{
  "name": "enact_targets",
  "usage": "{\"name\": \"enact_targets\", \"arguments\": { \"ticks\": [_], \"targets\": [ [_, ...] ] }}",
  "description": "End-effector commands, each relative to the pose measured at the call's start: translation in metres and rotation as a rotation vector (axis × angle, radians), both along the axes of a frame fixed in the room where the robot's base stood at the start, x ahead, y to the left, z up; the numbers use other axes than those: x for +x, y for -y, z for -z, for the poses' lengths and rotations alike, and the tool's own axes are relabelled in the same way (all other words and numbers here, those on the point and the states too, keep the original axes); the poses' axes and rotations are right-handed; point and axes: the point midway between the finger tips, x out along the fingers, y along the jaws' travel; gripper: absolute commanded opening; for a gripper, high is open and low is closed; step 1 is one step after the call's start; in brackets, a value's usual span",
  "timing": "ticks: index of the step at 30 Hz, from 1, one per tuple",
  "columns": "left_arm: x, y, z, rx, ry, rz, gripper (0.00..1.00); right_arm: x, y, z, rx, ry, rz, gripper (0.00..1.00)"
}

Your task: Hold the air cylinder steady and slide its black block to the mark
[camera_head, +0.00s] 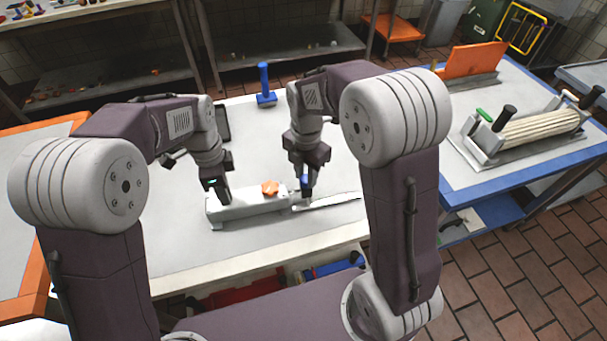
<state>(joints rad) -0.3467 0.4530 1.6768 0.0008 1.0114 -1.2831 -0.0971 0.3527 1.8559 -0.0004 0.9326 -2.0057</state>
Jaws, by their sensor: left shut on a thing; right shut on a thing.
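The air cylinder (245,207) is a long pale grey-white body lying near the front of the white table, with an orange knob (270,187) on top. My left gripper (221,196) is shut on its left end from above. My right gripper (306,194) is shut at the cylinder's right end, beside a flat pale strip (335,201) reaching right. The black block appears to be between the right fingers, but it is hard to tell from the dark fingertips. A small blue patch shows there. The mark cannot be made out.
A blue upright handle on a base (265,90) stands at the back of the white table (180,250). A dark flat tray (222,122) lies behind my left arm. A blue-edged table at right holds a ribbed roller device (535,130) and an orange panel (473,60).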

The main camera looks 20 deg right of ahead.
Motion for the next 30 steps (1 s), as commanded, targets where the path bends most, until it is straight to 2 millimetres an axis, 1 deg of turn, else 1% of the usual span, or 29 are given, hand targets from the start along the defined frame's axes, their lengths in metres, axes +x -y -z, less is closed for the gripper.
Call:
{"name": "enact_targets", "arguments": {
  "ticks": [1,3,6,15,16,18,27,29,30],
  "targets": [
    [0.000,-0.001,0.001,0.002,0.000,0.000,0.00,0.000,0.010,0.000,-0.001,0.001,0.007,0.00],
    [0.000,-0.001,0.001,0.002,0.000,0.000,0.00,-0.001,0.022,0.000,0.000,0.000,0.007,0.00],
    [0.000,-0.001,0.001,0.002,0.000,0.000,0.00,-0.002,0.032,0.000,-0.001,-0.001,0.004,0.00],
    [0.000,-0.001,0.001,0.003,0.000,0.000,0.00,-0.002,0.034,0.000,-0.001,0.000,0.001,0.00],
    [0.000,-0.001,0.001,0.003,0.000,0.000,0.00,-0.002,0.034,0.000,-0.001,0.000,0.001,0.35],
    [0.000,-0.001,0.001,0.003,0.000,0.000,0.00,-0.002,0.034,0.000,-0.001,0.001,0.001,0.52],
    [0.000,-0.001,0.001,0.002,0.000,0.001,0.00,-0.002,0.034,0.000,0.000,0.000,0.001,0.52],
    [0.000,-0.001,0.001,0.002,0.000,0.001,0.00,-0.001,0.034,-0.005,0.000,0.002,0.001,0.52],
    [0.000,-0.001,0.001,0.002,0.000,0.001,0.00,-0.001,0.034,-0.010,0.000,0.004,0.001,0.52]
  ]
}}
